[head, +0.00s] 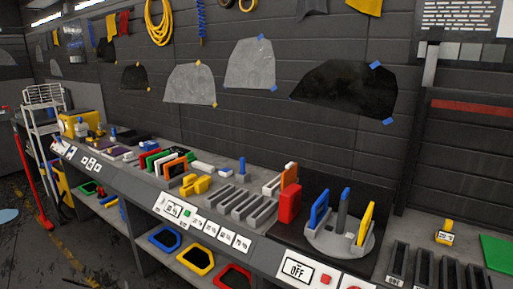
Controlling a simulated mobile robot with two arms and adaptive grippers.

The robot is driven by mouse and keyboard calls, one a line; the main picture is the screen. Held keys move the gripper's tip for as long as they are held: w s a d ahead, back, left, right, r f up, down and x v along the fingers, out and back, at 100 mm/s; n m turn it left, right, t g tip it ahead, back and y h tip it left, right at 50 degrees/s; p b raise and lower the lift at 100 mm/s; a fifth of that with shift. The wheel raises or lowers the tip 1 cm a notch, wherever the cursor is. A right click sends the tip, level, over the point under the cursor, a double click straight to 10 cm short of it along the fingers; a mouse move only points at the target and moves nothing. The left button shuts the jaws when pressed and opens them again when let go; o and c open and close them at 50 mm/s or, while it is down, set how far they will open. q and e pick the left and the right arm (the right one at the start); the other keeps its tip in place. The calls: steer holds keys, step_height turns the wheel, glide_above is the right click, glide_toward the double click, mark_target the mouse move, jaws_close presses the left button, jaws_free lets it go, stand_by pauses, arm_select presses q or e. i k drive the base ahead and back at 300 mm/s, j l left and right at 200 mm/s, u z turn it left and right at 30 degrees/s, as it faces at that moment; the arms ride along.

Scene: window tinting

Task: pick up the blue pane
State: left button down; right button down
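An upright blue slab (319,209), which looks like the blue pane, stands on the left side of a round grey holder (325,240) on the workbench. The lower edge of the blue slab is hard to make out at the holder. Neither of my grippers shows in the head view.
A red block (289,203) stands just left of the holder, with an orange slab behind it. A slotted grey rack (243,204) is further left. Dark slots (422,268) lie to the right. Coloured frames, including a blue one (163,238), are on the lower shelf.

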mark_target(320, 207)
steer(key=k+l, duration=0.1)
steer(key=l, duration=0.3)
steer(key=k+l+z, duration=0.1)
steer(key=l, duration=0.3)
steer(key=k+l, duration=0.15)
steer(key=l, duration=0.25)
